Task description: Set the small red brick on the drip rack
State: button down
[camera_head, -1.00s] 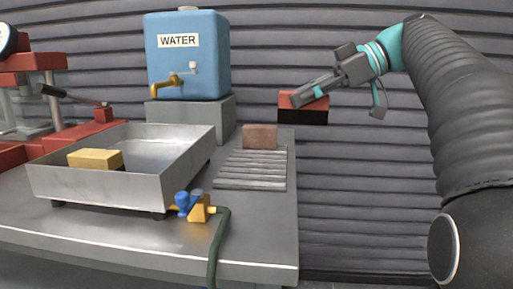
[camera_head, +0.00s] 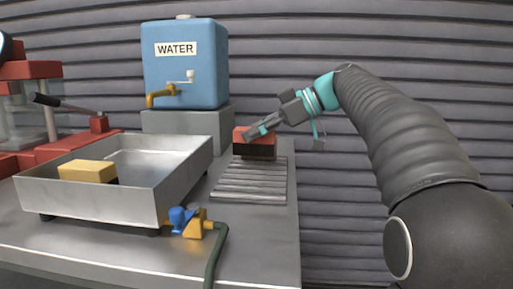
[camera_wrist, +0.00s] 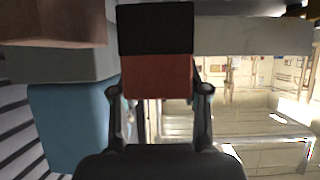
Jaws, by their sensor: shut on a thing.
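My gripper (camera_head: 262,132) is shut on a red brick (camera_head: 240,135) whose lower part is dark, almost black. In the wrist view the brick (camera_wrist: 156,75) sits between the two fingers, its black part farther from them. In the head view the held brick appears over the far end of the drip rack (camera_head: 249,185), a ribbed grey rack on the bench. The near part of the rack is bare.
A metal tray (camera_head: 95,202) with a yellow block (camera_head: 87,171) stands left of the rack. A blue water tank (camera_head: 186,65) on a grey block (camera_head: 190,132) stands behind. A brass valve (camera_head: 196,223) with a green hose sits in front. Red machinery (camera_head: 60,147) is at far left.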

aim_at(255, 146)
jog(key=shift+f+b, duration=0.3)
jog(key=shift+f, duration=1.55)
jog(key=shift+f, duration=0.1)
jog(key=shift+f, duration=0.15)
jog(key=c, duration=0.6)
grip_release()
jog(key=shift+r, duration=0.3)
jog(key=p+v, duration=0.1)
jog(key=v, duration=1.1)
